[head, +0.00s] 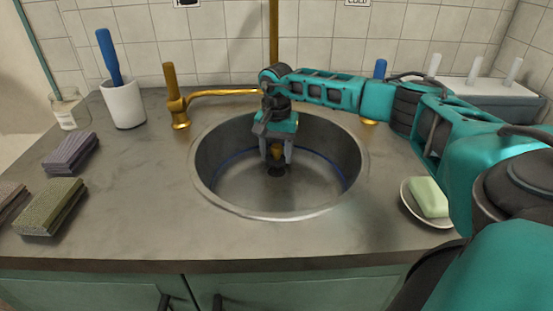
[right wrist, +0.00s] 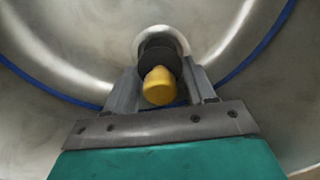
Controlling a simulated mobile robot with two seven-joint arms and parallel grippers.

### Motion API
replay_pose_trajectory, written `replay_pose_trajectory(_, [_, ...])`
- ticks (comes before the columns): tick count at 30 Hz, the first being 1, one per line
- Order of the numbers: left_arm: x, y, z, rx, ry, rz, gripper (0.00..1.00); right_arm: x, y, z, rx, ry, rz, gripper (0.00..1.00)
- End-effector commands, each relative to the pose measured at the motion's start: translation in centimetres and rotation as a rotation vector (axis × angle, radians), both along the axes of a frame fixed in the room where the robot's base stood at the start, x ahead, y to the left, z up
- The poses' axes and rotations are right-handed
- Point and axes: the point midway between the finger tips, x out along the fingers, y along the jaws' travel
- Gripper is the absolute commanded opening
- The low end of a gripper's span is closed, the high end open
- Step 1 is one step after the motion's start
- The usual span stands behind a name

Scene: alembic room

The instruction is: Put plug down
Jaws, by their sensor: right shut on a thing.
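The plug has a yellow knob and a black disc (right wrist: 160,62). It shows in the head view (head: 277,152) low inside the round metal sink (head: 225,185). My right gripper (head: 276,158) points down into the sink and is shut on the plug, with a finger on each side of the knob. In the right wrist view the black disc partly covers the bright drain ring (right wrist: 168,33). I cannot tell whether the disc touches the drain. My left gripper is not in view.
A brass faucet (head: 178,105) stands left of the sink, its spout reaching over the rim. A soap dish (head: 412,205) with green soap sits right. Sponges (head: 52,205) and a white cup (head: 123,104) with a blue-handled brush stand left. The front counter is clear. A blue line rings the basin.

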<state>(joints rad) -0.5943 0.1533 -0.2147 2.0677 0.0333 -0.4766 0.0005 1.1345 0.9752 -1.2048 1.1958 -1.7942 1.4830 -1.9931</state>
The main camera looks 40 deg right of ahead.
Motion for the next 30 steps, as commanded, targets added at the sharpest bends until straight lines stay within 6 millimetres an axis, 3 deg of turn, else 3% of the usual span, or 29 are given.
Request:
replay_pose_trajectory(3, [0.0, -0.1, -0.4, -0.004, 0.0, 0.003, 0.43, -0.1, 0.0, -1.9, 0.0, 0.002, 0.0, 0.23])
replay_pose_trajectory(26, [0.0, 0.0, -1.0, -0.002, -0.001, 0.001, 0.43, 0.0, 0.0, -3.1, 0.001, -0.001, 0.0, 0.23])
replay_pose_trajectory(27, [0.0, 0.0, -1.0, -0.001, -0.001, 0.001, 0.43, 0.0, 0.0, -3.1, 0.001, -0.001, 0.001, 0.56])
replay_pose_trajectory(30, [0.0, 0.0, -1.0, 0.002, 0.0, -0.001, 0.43, 0.0, 0.0, -3.1, 0.0, 0.0, 0.001, 0.66])
